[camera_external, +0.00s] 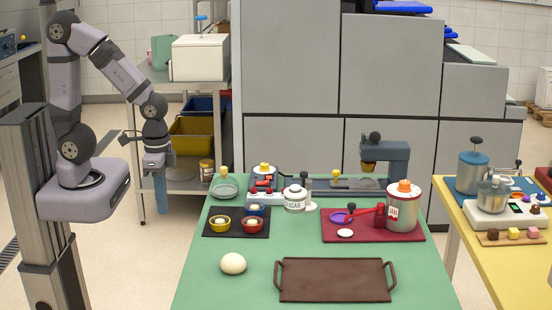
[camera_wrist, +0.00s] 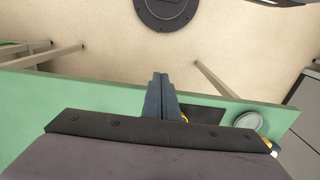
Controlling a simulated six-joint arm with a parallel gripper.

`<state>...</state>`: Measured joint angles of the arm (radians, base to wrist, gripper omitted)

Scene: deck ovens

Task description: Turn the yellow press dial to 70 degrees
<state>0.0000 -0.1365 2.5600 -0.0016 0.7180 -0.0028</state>
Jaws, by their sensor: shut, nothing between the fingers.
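I cannot tell for sure which part is the yellow press dial. A small yellow part with a white top (camera_external: 263,168) sits on a red and white device at the back left of the green table. Another yellow knob (camera_external: 336,174) stands on a dark flat plate right of it. The angle of any dial is too small to read. My gripper (camera_external: 160,199) points down left of the table's back left corner, apart from these things. In the wrist view its blue-grey fingers (camera_wrist: 160,82) are together, with nothing between them.
A shelf cart (camera_external: 186,187) stands behind my gripper.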

